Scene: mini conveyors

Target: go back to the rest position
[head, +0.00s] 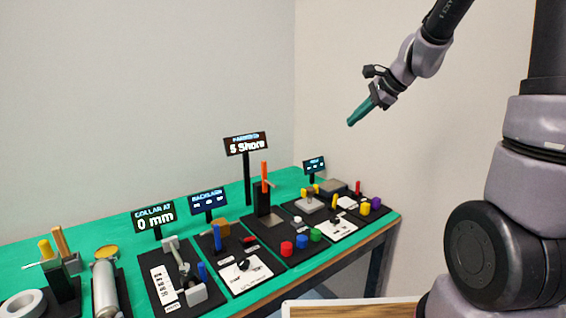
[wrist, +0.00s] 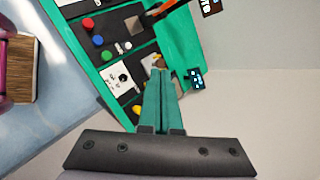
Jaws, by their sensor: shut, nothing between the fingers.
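My gripper (head: 352,122) is raised in the air above the right end of the table in the head view, pointing down and to the left. Its teal fingers are together with nothing between them. In the wrist view the shut fingers (wrist: 160,75) reach up the middle of the picture, with the table beyond them. The gripper touches nothing that I can see.
A green-topped table (head: 285,183) carries several black boards with small devices, knobs and coloured pegs. Signs stand along its back, one reading "0 mm" (head: 154,217) and a taller one reading "5 Shore" (head: 246,144). A wooden surface (head: 350,308) is at the bottom. The air around my gripper is clear.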

